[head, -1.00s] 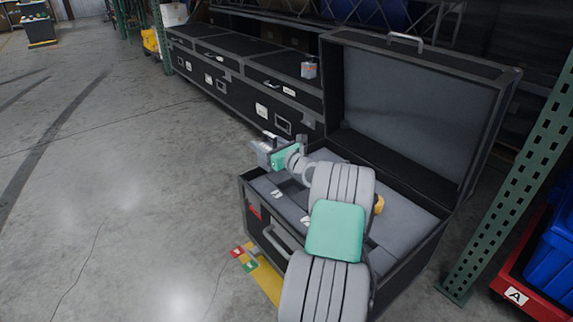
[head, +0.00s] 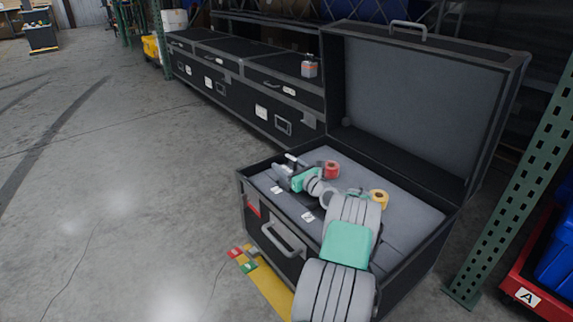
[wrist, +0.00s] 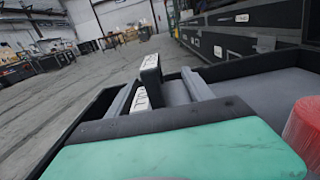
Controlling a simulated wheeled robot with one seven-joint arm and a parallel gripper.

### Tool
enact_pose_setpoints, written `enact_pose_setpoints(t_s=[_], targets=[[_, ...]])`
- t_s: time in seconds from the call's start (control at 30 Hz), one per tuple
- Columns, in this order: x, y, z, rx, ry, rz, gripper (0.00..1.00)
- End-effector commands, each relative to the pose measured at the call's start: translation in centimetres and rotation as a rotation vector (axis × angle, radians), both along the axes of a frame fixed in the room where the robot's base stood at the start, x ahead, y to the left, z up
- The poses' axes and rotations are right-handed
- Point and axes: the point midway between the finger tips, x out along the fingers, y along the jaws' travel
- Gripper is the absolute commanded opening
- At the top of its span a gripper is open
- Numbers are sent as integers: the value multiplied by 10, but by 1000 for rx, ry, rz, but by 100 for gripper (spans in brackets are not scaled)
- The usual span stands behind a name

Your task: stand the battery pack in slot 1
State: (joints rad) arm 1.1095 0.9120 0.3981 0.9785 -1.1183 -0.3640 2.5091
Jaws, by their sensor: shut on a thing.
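The slot openings are hidden by my gripper and arm.
A red roll (head: 331,168) and a yellow roll (head: 379,198) sit on the foam beside my arm. The raised lid (head: 420,110) stands behind. A grey and orange item (head: 309,67) stands on the long black cases. A green rack post (head: 515,190) is at right.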

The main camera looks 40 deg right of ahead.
Motion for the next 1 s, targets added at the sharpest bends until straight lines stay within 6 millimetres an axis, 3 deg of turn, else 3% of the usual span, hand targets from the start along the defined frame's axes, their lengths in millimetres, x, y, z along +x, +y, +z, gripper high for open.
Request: enact_pose_setpoints(t_s=[0.13, 1.0], targets=[[0, -1, -8, -6, -5, 0, 0], [1, -1, -16, -4, -6, 0, 0]])
